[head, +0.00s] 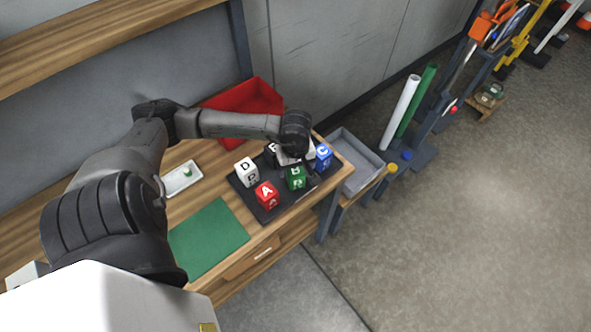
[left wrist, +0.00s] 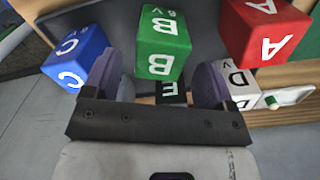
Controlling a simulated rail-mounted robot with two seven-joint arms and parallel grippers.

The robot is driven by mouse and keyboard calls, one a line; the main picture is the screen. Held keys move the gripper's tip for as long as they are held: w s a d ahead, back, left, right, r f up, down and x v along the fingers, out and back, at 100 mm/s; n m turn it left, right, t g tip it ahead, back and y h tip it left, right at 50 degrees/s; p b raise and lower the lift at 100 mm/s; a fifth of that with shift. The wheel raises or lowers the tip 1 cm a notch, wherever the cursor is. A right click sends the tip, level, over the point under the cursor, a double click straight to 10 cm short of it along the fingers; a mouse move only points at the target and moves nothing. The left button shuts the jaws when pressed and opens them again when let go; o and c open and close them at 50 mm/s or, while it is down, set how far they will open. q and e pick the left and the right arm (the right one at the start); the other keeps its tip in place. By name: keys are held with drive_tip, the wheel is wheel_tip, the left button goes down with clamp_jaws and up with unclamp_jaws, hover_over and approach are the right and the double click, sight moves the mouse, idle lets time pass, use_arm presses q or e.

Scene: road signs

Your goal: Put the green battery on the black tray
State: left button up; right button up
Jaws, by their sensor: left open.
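The green battery (head: 295,177), a green block marked B, stands on the black tray (head: 288,204) among other lettered blocks. In the left wrist view the green battery (left wrist: 163,40) shows between and beyond the two spread fingers, apart from both as far as I can tell. My left gripper (left wrist: 158,72) is open and empty. In the head view it is over the tray's back part, behind the green battery, with its fingers mostly hidden by the wrist. My right gripper is not in view.
On the tray, red block A (head: 267,195), white block D (head: 246,171) and blue block C (head: 323,156) surround the green one; a black block (left wrist: 171,93) is partly hidden. Nearby are a red bin (head: 240,100), a green mat (head: 208,238) and a grey bin (head: 358,160).

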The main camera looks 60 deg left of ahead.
use_arm(q)
wheel_tip(320, 180, up, 9)
drive_tip(key=shift+r, duration=0.15)
idle(0.6)
